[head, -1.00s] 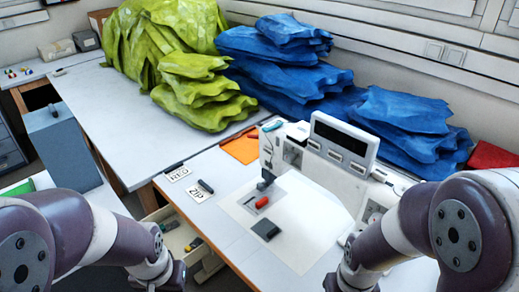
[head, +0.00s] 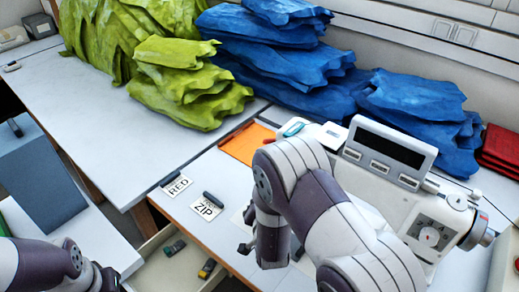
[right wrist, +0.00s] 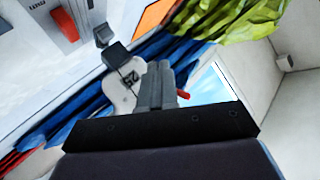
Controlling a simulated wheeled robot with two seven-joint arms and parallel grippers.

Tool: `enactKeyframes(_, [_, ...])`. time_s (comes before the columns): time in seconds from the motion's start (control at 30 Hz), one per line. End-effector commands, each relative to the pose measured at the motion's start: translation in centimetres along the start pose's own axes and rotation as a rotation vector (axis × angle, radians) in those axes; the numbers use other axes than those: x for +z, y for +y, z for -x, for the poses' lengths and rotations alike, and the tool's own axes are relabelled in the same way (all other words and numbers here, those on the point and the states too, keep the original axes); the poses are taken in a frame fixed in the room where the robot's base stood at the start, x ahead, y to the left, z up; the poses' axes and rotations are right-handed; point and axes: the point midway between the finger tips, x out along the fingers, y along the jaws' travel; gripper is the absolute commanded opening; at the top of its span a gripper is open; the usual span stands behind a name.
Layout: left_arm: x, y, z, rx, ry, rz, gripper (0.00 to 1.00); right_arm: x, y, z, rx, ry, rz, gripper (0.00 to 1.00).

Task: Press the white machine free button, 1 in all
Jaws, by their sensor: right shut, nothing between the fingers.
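The white machine (head: 400,205) stands at the right of the head view, with a dark display (head: 390,146) and a row of small buttons (head: 380,167) below it. I cannot tell which button is the free one. My right arm crosses in front of the machine and hides its bed. My right gripper is shut and empty in the right wrist view (right wrist: 158,78). A red piece (right wrist: 66,24) shows there on a grey plate. My left gripper (head: 105,278) is at the lower left, its jaws unclear.
Two labels, RED (head: 177,185) and ZIP (head: 207,207), lie on the table with dark pieces beside them. An open drawer (head: 160,258) is below. An orange sheet (head: 245,143) lies left of the machine.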

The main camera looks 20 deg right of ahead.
Motion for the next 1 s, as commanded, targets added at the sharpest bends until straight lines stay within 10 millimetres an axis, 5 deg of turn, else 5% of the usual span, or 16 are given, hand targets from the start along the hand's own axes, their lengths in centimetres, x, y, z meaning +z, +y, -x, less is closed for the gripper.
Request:
enactKeyframes(0.2, [0.0, 0.0, 0.0, 0.0, 0.0, 0.0, 0.0, -3.5, -1.7, 0.1, -0.084, 0.162, -0.089, 0.0])
enactKeyframes(0.57, [0.0, 0.0, 0.0, 0.0, 0.0, 0.0, 0.0, -3.7, -1.9, 0.1, -0.094, 0.172, -0.111, 0.0])
enactKeyframes(1.0, [0.0, 0.0, 0.0, 0.0, 0.0, 0.0, 0.0, -6.5, 0.7, -3.1, -0.091, 0.173, -0.112, 0.0])
